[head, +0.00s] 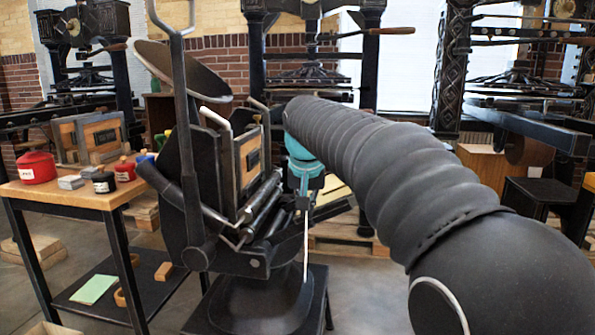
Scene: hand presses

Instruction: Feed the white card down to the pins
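The black hand press (181,140) stands upright in the middle, with a round ink disc (183,70) at its top and a wood-framed form (248,158) in its bed. My gripper (303,205) hangs pointing down at the right side of the press, below a teal wrist section. It is shut on the top of the white card (306,245), which shows nearly edge-on as a thin upright strip in front of the press's right side. The pins cannot be made out from here. My arm covers the area right of the press.
A wooden side table (75,199) at left holds a red tin (37,167), small ink jars and grey blocks. Pale sheets (331,190) lie behind my gripper. Large iron presses stand along the back. The press's long handle rises at the top, and its rollers project toward my gripper.

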